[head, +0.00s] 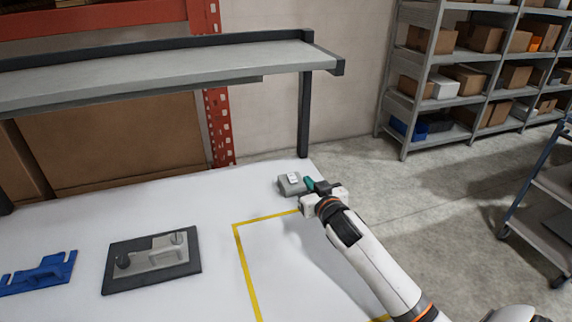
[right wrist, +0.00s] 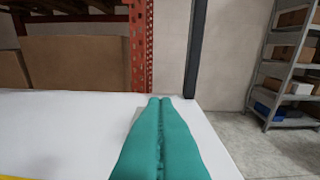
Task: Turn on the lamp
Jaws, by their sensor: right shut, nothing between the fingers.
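A small grey box with a white switch-like top (head: 291,181) sits on the white table near its back right corner. My right gripper (head: 309,183) is shut and empty, its teal fingers just to the right of the box. I cannot tell whether they touch it. I cannot clearly make out a lamp or any lit light. My left gripper is out of view.
A grey shelf (head: 170,70) on dark posts spans the back of the table. A dark plate with a grey fixture (head: 152,262) and a blue bracket (head: 40,273) lie at the left. Yellow tape (head: 245,270) marks the table front. A cart (head: 540,190) stands at the right.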

